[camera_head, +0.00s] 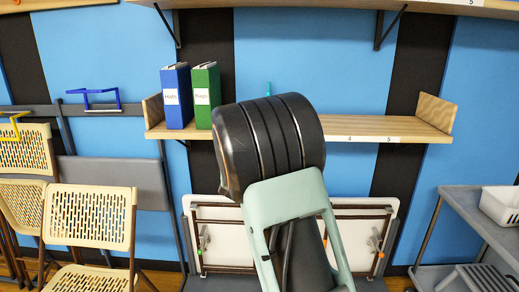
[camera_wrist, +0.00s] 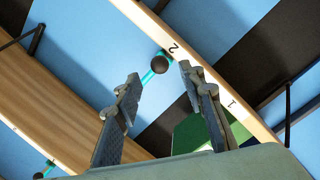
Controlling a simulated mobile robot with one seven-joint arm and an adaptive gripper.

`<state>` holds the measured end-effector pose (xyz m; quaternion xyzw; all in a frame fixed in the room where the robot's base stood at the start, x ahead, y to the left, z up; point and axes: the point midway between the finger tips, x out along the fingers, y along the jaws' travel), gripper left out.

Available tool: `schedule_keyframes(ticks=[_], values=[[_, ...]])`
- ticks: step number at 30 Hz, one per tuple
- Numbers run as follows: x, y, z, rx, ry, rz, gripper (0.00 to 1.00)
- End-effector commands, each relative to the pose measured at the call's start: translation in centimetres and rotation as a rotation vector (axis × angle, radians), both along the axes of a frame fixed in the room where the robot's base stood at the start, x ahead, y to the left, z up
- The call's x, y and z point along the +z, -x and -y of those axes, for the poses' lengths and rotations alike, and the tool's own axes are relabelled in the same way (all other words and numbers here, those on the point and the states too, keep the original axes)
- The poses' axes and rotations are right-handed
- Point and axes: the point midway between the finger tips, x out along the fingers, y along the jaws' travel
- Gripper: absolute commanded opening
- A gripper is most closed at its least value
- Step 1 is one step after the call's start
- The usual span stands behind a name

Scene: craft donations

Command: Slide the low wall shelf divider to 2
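The low wall shelf (camera_head: 428,125) is wooden, with numbers on its front edge; 4 and 5 show in the head view. It also shows in the wrist view (camera_wrist: 225,88) with numbers 2 and 1. In the wrist view the divider has a dark round knob (camera_wrist: 160,64), seen close beside the 2. My gripper (camera_wrist: 159,74) is open, its fingers on either side of the knob in that view. I see no clear contact. In the head view my arm hides the gripper.
A blue binder (camera_head: 175,96) and a green binder (camera_head: 206,94) stand at the shelf's left end. An upper shelf (camera_wrist: 50,105) carries another teal divider (camera_wrist: 47,167). Folding chairs (camera_head: 88,218) stand left; a grey cart (camera_head: 470,205) stands right. The low shelf's right part is clear.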

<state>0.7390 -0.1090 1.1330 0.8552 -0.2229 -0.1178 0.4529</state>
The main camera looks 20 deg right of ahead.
Motion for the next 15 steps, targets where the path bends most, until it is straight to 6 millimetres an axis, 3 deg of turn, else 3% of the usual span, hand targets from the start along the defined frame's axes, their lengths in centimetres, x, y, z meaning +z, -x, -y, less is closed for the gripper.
schedule_keyframes(ticks=[6,15], values=[[0.0,3.3,-1.9,0.002,-0.001,-0.001,0.37],[0.0,5.1,-2.9,0.001,0.001,0.000,0.37]])
